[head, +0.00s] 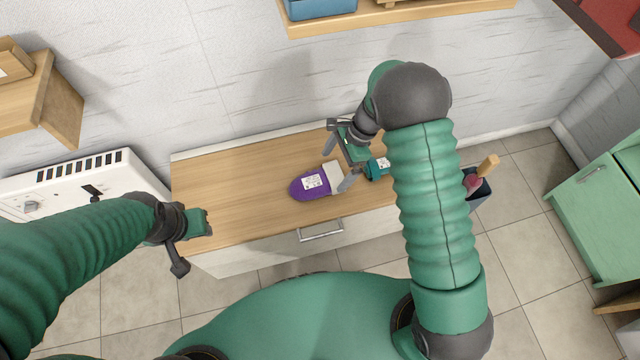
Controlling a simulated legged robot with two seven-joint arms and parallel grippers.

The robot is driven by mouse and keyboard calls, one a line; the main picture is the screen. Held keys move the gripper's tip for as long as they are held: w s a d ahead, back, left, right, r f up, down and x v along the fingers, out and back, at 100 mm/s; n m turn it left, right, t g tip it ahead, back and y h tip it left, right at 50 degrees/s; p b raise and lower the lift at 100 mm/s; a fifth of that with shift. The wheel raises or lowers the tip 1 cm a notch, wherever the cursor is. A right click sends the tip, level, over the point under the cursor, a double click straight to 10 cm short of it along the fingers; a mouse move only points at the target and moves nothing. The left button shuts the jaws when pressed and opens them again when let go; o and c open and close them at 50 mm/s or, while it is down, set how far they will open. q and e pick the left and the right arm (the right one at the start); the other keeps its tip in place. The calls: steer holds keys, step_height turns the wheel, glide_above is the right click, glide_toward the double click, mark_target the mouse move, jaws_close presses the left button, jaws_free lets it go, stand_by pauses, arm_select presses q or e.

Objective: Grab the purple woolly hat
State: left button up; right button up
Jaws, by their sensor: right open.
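The purple woolly hat (308,186) lies on the wooden top of a low cabinet. It has a rounded purple body, a pale label and a whitish band at its right end. My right gripper (340,165) is open at the band end of the hat, with its two fingers apart. One finger overlaps the band in the picture; I cannot tell whether it touches. My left gripper (186,248) is at the left end of the cabinet, away from the hat, and its jaws are not clear.
A teal item (378,167) with a label lies just right of the hat, partly behind my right arm. The cabinet top (240,180) is bare on the left. A white heater (75,185) stands left, a dark bin (480,192) right.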

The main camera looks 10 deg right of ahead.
mark_target(331, 175)
steer(key=b+x, duration=0.2)
steer(key=x, duration=0.1)
steer(key=b+x, duration=0.1)
steer(key=x, duration=0.1)
steer(key=shift+d+f, duration=0.2)
steer(key=shift+d, duration=0.05)
steer(key=shift+w, duration=0.1)
steer(key=shift+a+r, duration=0.15)
steer(key=shift+a, duration=0.05)
steer(key=shift+c, duration=0.6)
steer(key=shift+a, duration=0.1)
steer(key=shift+c, duration=1.2)
steer(key=c, duration=1.1)
